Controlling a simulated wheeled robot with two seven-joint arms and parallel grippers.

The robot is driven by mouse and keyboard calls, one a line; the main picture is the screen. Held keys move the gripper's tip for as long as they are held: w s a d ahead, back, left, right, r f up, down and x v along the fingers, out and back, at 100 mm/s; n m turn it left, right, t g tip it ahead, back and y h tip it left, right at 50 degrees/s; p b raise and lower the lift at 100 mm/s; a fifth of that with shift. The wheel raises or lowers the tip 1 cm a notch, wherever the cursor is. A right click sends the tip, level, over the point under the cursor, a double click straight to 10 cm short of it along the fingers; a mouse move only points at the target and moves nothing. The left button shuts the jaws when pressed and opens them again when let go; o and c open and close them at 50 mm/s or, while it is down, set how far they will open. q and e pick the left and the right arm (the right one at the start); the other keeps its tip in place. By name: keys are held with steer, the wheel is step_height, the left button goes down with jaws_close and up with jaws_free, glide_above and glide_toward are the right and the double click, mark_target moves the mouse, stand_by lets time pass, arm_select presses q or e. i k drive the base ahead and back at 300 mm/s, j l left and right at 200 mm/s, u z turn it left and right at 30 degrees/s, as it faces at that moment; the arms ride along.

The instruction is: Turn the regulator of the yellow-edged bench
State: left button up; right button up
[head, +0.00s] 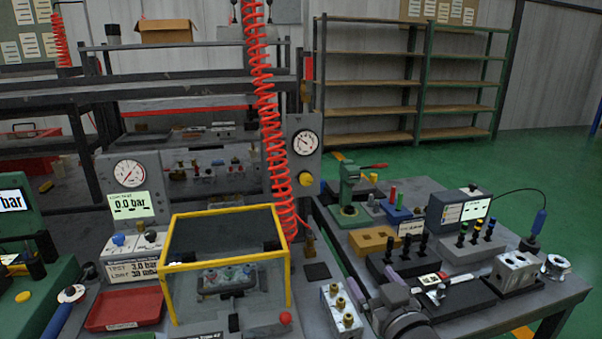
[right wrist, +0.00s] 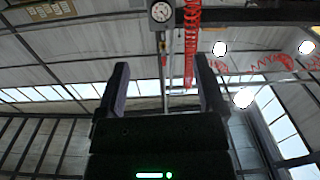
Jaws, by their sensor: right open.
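A grey upright panel (head: 301,157) stands behind the yellow-edged clear box (head: 281,255). It carries a round white gauge (head: 306,142) with a yellow regulator knob (head: 305,179) below it. The gauge also shows at the top of the right wrist view (right wrist: 161,12); the knob cannot be made out there. My right gripper (head: 380,287) is low at the front, right of the box, well below and apart from the knob. Its two fingers are spread with nothing between them in the right wrist view (right wrist: 162,85). My left gripper is not in view.
A red coiled hose (head: 268,110) hangs just left of the panel. A grey block with brass fittings (head: 341,310) sits left of my right gripper. The right bench holds black-knobbed blocks (head: 398,260) and a green press (head: 348,212). A red tray (head: 124,310) lies left of the box.

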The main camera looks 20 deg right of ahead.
mark_target(306, 179)
steer(key=i, duration=1.05)
